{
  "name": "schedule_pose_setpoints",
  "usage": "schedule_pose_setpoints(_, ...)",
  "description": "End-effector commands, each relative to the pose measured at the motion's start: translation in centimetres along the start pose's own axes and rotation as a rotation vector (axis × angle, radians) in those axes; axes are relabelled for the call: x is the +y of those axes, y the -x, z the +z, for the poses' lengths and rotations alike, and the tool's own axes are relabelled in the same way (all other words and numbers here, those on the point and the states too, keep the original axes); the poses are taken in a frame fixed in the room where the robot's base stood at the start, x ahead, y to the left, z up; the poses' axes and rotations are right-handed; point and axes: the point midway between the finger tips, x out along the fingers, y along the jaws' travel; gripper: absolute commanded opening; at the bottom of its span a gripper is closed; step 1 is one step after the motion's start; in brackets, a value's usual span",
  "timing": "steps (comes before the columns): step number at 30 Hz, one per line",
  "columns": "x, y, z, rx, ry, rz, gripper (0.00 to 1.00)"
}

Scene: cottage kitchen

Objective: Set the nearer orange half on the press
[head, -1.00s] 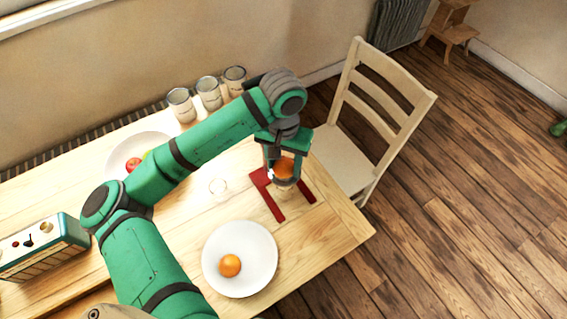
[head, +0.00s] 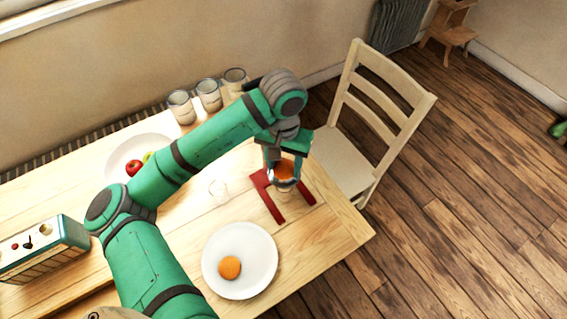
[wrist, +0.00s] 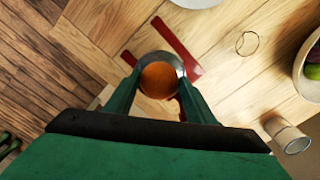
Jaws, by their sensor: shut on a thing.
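My gripper (head: 284,172) is shut on an orange half (head: 284,168) and holds it at the red press (head: 272,205), at the right part of the table. In the wrist view the orange half (wrist: 159,79) sits between my fingers, inside a round metallic rim, with the red legs of the press (wrist: 177,46) around it. My fingers hide part of the press, and I cannot tell whether the orange half rests on it. Another orange half (head: 230,267) lies on a white plate (head: 262,284) at the table's front.
Several cans (head: 209,95) stand along the wall. A plate with red and green fruit (head: 134,168) is partly behind my arm. A clear glass (head: 218,188) stands left of the press. A teal radio (head: 45,246) is at left, a chair (head: 345,160) at right.

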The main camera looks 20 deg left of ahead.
Motion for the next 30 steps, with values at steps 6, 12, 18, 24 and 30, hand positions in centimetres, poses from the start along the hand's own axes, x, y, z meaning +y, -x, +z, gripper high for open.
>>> schedule_pose_setpoints(6,0.0,-0.2,0.0,0.0,0.001,0.0,0.41)
schedule_pose_setpoints(12,-0.1,-0.6,0.0,0.001,0.001,0.0,0.41)
schedule_pose_setpoints(18,0.0,-0.9,0.0,0.001,0.001,0.0,0.41)
schedule_pose_setpoints(24,0.0,-1.3,0.0,0.0,0.001,0.001,0.41)
schedule_pose_setpoints(30,0.0,-1.6,0.0,0.0,0.0,0.0,0.41)
